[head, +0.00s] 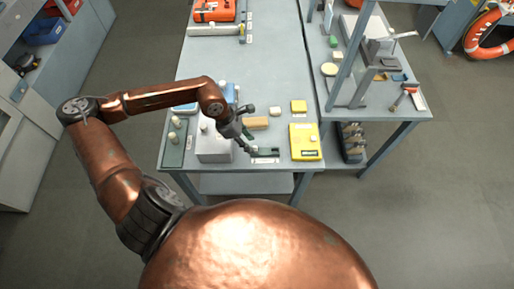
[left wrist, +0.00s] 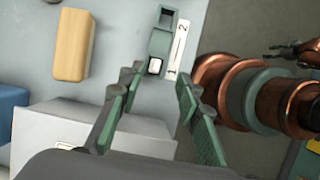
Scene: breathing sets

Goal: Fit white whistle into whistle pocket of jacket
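My left gripper (head: 249,143) is over the near edge of the table in the head view. In the left wrist view its two green-grey fingers (left wrist: 158,85) are spread with nothing between them. Just beyond the fingertips lies a grey-green piece (left wrist: 160,40) with a small white square face, beside a label marked 2. The same piece shows in the head view (head: 266,151). I cannot make out the white whistle for certain. An orange item (head: 214,11) lies at the far end of the table; I cannot tell if it is the jacket.
A light grey box (head: 213,150) stands under my left wrist. A tan block (head: 257,123), a yellow device (head: 305,142) and a small yellow block (head: 298,106) lie nearby. A green tray (head: 173,143) is at the left edge. The table's middle is clear.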

